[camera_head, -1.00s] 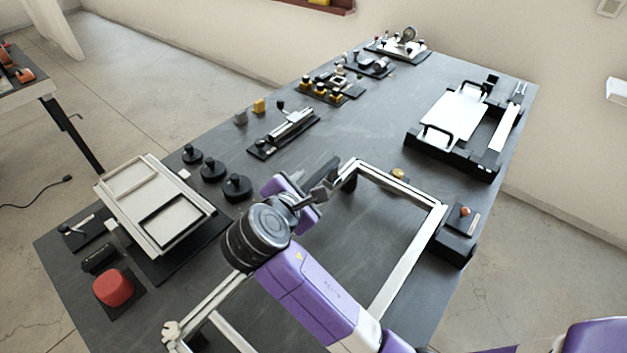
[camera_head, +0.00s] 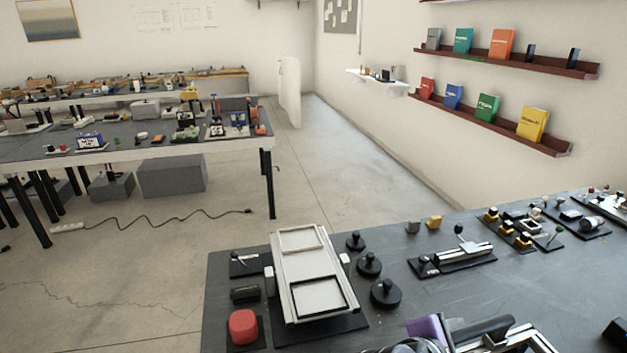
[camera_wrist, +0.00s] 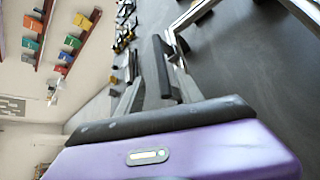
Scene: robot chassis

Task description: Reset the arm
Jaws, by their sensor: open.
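My gripper (camera_wrist: 146,68) shows in the wrist view, with its purple body filling the lower part and two dark fingers reaching up the picture. The fingers are apart and I see nothing between them. In the head view only a purple piece and a dark part of my arm's end (camera_head: 432,330) show at the bottom edge; the rest is cut off. In the wrist view the dark tabletop (camera_wrist: 255,75) lies to the right of the fingers.
The dark workbench (camera_head: 405,310) carries a framed panel (camera_head: 283,277), a red button (camera_head: 243,326), black knobs (camera_head: 385,293) and a slide fixture (camera_head: 462,255). A light metal frame (camera_wrist: 193,14) lies close to the fingers. Wall shelves (camera_head: 490,123) hold books. Floor is open behind the bench.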

